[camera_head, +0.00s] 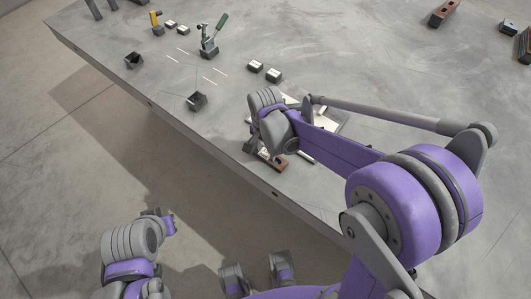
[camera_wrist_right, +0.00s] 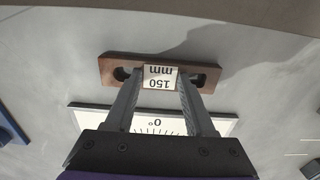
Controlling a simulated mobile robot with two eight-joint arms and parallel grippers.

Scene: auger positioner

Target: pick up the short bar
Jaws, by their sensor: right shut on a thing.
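The short bar (camera_wrist_right: 203,76) is a brown bar with a dark hole near each end and a white label reading "150 mm". In the right wrist view the two fingers of my right gripper (camera_wrist_right: 159,80) are on it, one on each side of the label, shut on the bar. In the head view the bar's brown end (camera_head: 275,164) shows below my right gripper (camera_head: 262,152), near the table's front edge. I cannot tell whether it is clear of the table.
A white angle-scale plate (camera_wrist_right: 90,119) lies beside the bar. On the grey table (camera_head: 330,55) stand a green-handled clamp (camera_head: 210,45), a yellow-handled tool (camera_head: 155,22), dark holders (camera_head: 196,101) and small labelled blocks (camera_head: 273,75). Another brown bar (camera_head: 443,13) lies far right.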

